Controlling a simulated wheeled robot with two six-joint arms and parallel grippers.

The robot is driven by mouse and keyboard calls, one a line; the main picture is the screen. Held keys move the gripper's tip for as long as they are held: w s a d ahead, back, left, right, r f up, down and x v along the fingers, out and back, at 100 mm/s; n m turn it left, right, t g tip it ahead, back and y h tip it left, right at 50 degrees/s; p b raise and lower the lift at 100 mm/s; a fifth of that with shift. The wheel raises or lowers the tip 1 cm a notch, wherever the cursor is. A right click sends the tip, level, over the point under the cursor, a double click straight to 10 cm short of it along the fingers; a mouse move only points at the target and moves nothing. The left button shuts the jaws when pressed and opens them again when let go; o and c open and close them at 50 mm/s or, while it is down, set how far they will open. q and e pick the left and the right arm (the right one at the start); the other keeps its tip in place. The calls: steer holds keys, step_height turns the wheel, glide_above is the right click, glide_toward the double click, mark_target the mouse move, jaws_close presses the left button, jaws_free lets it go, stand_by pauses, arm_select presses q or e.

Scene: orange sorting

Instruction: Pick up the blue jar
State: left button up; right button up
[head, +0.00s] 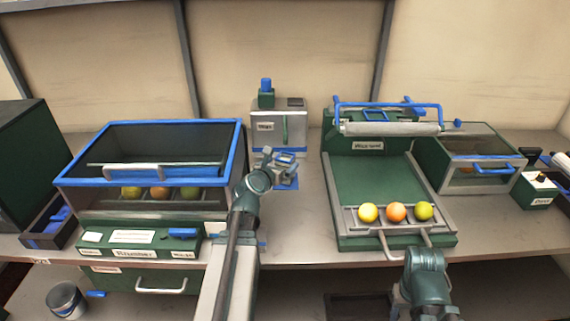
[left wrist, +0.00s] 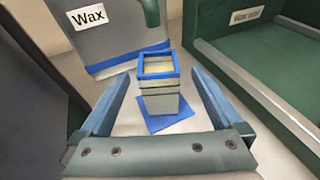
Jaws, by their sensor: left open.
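A small square jar (left wrist: 158,90) with a blue rim and greyish body stands upright on a blue mat (left wrist: 168,122) in the left wrist view. Its top is open, with a pale inside. In the head view the jar (head: 285,161) shows in front of the wax machine, partly hidden by my left gripper (head: 272,158). My left gripper is open, its two blue fingers (left wrist: 161,78) on either side of the jar with gaps on both sides. My right arm shows at the bottom right of the head view, but its gripper cannot be made out.
The wax machine (head: 280,128) stands close behind the jar. A blue-framed glass case (head: 150,126) with fruit is to the left. A green waxing unit (head: 380,185) with fruit in its front tray is to the right. A grey can (head: 66,300) stands low at left.

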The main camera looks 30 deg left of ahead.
mark_target(288, 157)
arm_select(q)
steer(key=shift+w+a, duration=0.1)
steer(key=shift+b+x, duration=1.25)
steer(key=shift+x, duration=2.6)
steer(key=shift+c, duration=0.7)
jaws_close()
